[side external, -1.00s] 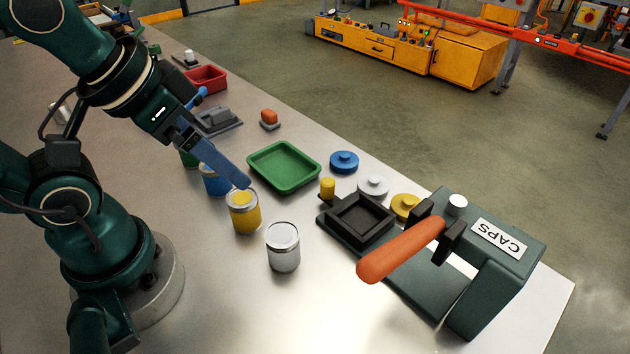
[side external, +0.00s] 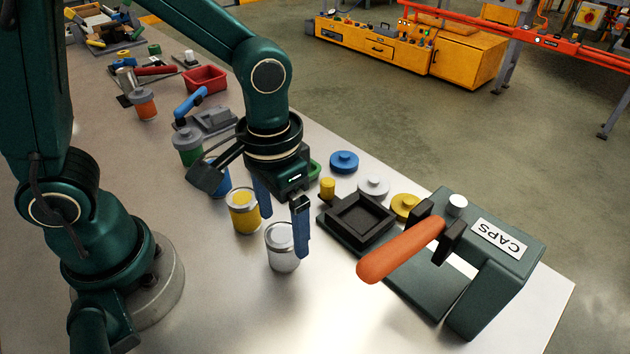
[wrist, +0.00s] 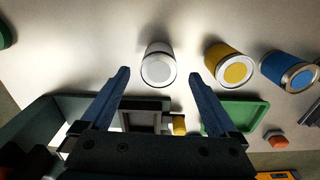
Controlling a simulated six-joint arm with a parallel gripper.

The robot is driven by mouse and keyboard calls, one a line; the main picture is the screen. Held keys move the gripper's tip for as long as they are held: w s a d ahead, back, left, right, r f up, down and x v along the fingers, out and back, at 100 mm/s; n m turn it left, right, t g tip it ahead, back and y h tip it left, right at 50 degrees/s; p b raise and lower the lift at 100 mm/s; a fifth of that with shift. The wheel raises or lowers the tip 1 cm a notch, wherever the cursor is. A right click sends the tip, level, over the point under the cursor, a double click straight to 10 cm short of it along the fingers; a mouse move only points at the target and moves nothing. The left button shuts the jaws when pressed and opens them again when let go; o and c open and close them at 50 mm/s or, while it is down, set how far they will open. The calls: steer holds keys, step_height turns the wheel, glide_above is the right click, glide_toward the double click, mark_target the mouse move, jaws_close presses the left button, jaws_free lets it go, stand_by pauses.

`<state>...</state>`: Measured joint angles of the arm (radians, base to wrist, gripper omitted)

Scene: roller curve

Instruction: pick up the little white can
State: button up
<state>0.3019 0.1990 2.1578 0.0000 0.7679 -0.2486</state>
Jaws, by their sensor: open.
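The little white can (side external: 280,255) stands upright on the metal bench, in front of the yellow can. It has a pale lid and a shiny rim. My gripper (side external: 282,232) points down with its blue fingers apart, above and just behind the can; the right finger overlaps the can's right edge in the side view. In the wrist view the white can (wrist: 158,66) lies ahead, between the lines of the two open fingers (wrist: 160,85) and beyond their tips. Nothing is between the fingers.
The yellow can (side external: 243,212) stands close by at the left, with a blue can (wrist: 288,70) beyond it. The green caps press (side external: 490,250) with its orange handle (side external: 400,250) is at the right. A green tray (wrist: 235,115) is partly hidden. Bench in front of the white can is clear.

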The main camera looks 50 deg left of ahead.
mark_target(283, 247)
steer(key=shift+s+d+f, duration=0.1)
steer(key=shift+s+f, duration=0.1)
steer(key=shift+f, duration=2.55)
jaws_close()
